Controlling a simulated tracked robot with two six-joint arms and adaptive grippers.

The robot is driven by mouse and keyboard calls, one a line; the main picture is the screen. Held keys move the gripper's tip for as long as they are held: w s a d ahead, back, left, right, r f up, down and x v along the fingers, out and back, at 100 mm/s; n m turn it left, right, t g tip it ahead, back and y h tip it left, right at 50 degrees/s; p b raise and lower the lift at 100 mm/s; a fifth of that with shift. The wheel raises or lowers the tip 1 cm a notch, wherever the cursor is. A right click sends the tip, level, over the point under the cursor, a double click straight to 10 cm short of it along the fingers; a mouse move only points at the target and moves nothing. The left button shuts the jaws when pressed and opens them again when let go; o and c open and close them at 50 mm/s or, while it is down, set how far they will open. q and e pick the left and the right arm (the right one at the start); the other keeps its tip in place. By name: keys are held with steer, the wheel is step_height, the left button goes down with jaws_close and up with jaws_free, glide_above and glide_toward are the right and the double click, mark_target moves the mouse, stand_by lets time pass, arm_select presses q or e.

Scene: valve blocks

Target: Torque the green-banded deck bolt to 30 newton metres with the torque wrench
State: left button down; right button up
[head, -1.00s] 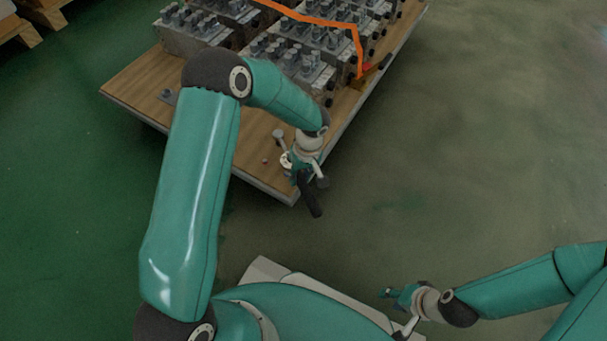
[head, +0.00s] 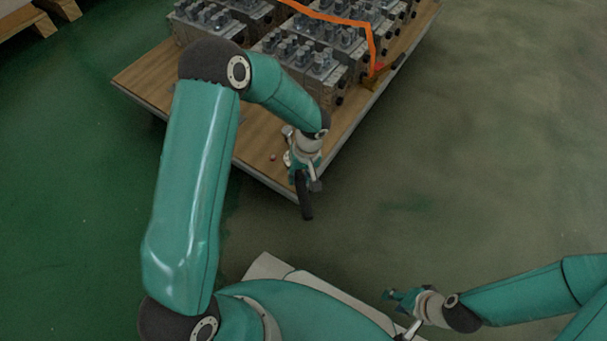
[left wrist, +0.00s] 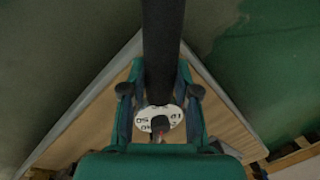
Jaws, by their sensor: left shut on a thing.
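My left gripper (head: 301,172) is shut on the torque wrench at the near corner of the wooden deck. The black wrench handle (head: 305,202) hangs out past the deck's corner. In the left wrist view the handle (left wrist: 163,48) runs up from between the fingers, and a white numbered dial (left wrist: 158,118) sits by the grip. A small red spot (head: 272,157) shows on the deck left of my gripper. I cannot make out a green-banded bolt; my arm hides part of the deck. My right gripper (head: 398,299) is low at the right, away from the deck; its jaws are too small to read.
Grey valve blocks (head: 300,65) with several bolts stand on the wooden deck (head: 150,82). An orange line (head: 330,16) crosses them, with a red and yellow thing (head: 376,75) at its end. Open floor (head: 480,150) lies to the right.

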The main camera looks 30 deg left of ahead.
arm_select(q)
steer(key=shift+s+a, duration=0.1)
steer(key=shift+a, duration=0.05)
steer(key=shift+w+d+n, duration=0.8)
steer(key=shift+w+d, duration=0.15)
steer(key=shift+r, duration=0.15)
stand_by(0.3)
steer(key=shift+r, duration=0.5)
steer(key=shift+r+p, duration=0.1)
steer(key=shift+p, duration=0.2)
steer(key=shift+r+p, duration=1.6)
steer(key=shift+r, duration=1.2)
